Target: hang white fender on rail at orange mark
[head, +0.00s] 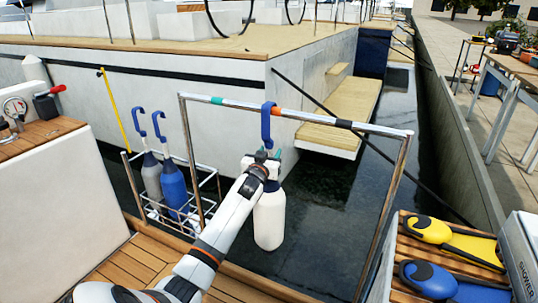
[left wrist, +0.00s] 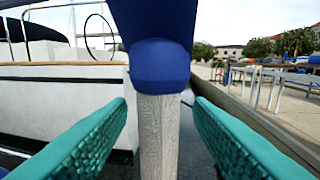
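The white fender (head: 269,218) is upright below the rail (head: 310,118), over the water. Its blue hook (head: 266,124) is over the rail at the orange mark (head: 278,112), part of which shows just right of the hook. My left gripper (head: 262,158) is around the fender's neck, below the hook. In the left wrist view the teal fingers stand open on both sides of the pale neck (left wrist: 159,135), with a visible gap on each side. The blue hook's lower end (left wrist: 160,65) is above them. My right gripper is out of view.
The rail also has a teal mark (head: 217,100) and a black mark (head: 343,124). A wire basket (head: 183,226) at left holds a grey fender (head: 152,178) and a blue fender (head: 173,185). Yellow (head: 455,242) and blue (head: 440,281) items lie on slats at lower right.

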